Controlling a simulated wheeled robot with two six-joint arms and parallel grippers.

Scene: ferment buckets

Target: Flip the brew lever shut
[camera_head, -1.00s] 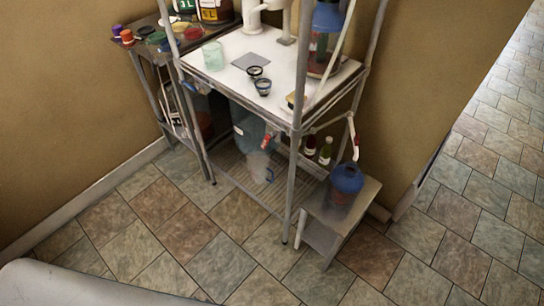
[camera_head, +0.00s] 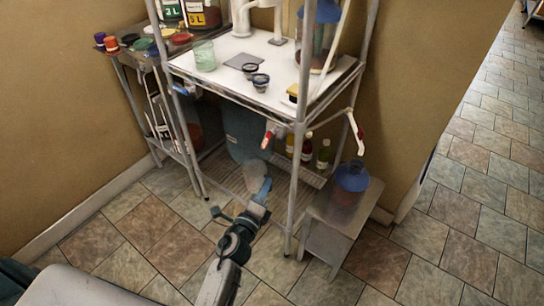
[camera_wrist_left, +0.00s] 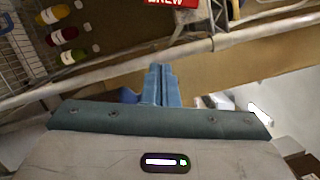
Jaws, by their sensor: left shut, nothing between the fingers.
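A red piece marked BREW (camera_wrist_left: 172,3) is cut off by the top edge of the left wrist view. In the head view, a red-handled lever (camera_head: 268,138) sits below the front edge of the white-topped stand, and I cannot tell for sure whether it is the same piece. My left gripper (camera_head: 264,187) is shut and empty, low in front of the stand, below that lever and apart from it. Its blue fingers also show pressed together in the left wrist view (camera_wrist_left: 160,80). My right gripper is not in view.
The stand's metal post (camera_head: 297,170) rises just right of my left gripper. A blue-topped vessel (camera_head: 351,178) sits on a low step (camera_head: 330,215) at right. A white pipe (camera_head: 352,120) hangs above it. Bottles (camera_head: 323,152) stand under the worktop. The tiled floor in front is free.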

